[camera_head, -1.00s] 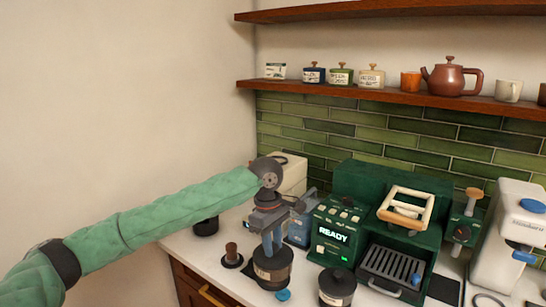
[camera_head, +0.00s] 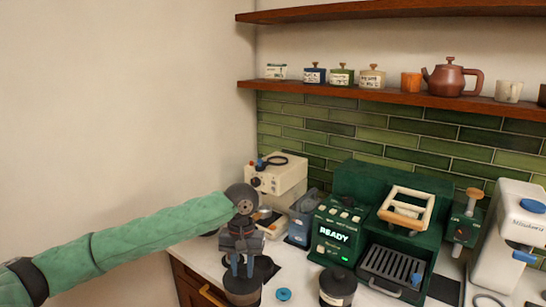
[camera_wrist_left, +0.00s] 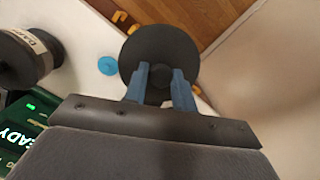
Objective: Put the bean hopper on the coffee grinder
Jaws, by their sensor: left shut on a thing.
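My left gripper (camera_head: 240,268) is shut on the knob on top of a dark round container, which I take for the bean hopper (camera_head: 242,292). In the left wrist view the blue fingers (camera_wrist_left: 160,85) stand either side of the knob, over the wide dark disc of the hopper's top (camera_wrist_left: 150,45). I cannot tell its height over the counter. The cream machine behind, which looks like the coffee grinder (camera_head: 287,178), has a black ring on top; my gripper and wrist hide part of its lower front. My right gripper is not in view.
A second dark, labelled canister (camera_head: 338,288) stands to the right, with a blue disc (camera_head: 283,294) between. The green machine (camera_head: 335,232) with a READY display and a white machine (camera_head: 508,235) fill the right side. A shelf (camera_head: 390,95) runs above. A wall bounds the left.

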